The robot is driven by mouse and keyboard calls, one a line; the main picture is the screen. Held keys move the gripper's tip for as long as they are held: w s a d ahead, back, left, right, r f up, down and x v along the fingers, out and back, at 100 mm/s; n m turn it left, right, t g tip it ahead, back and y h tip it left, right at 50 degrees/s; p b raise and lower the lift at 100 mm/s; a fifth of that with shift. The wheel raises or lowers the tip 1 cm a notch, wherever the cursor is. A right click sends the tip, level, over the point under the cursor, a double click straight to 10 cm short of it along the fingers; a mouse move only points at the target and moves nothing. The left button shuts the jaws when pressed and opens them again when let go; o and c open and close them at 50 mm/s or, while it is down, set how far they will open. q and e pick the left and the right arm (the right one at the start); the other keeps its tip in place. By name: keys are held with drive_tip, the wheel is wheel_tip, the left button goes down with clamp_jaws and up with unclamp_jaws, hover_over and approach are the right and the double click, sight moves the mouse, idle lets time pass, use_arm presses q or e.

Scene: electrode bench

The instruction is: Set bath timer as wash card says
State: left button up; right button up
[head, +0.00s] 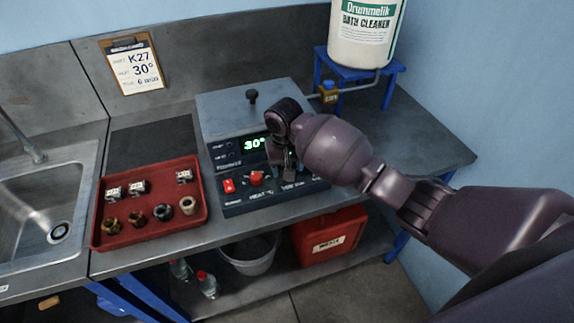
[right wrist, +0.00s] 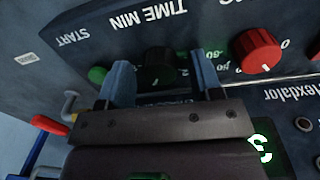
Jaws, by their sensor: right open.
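The wash card (head: 134,67) hangs on a clipboard on the back wall and reads K27, 30° and a time line that looks like 6 min. The bath (head: 250,110) has a green display (head: 254,144) showing 30°. My right gripper (head: 285,172) is at the bath's front panel. In the right wrist view its open fingers (right wrist: 163,80) stand either side of the dark timer knob (right wrist: 156,66), under the upside-down label TIME MIN; I cannot tell whether they touch it. The timer's setting is not readable. My left gripper is not in view.
The red heat knob (right wrist: 256,50) sits beside the timer knob; a green button (right wrist: 97,75) lies on the other side, near START. A red tray (head: 150,235) with small parts stands left of the bath. A cleaner bucket (head: 362,45) stands on a blue stand behind right.

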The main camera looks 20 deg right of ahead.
drive_tip(key=shift+r, duration=0.1)
wheel_tip(320, 180, up, 11)
drive_tip(key=shift+a, duration=0.2)
idle(0.4)
drive_tip(key=shift+f, duration=0.25)
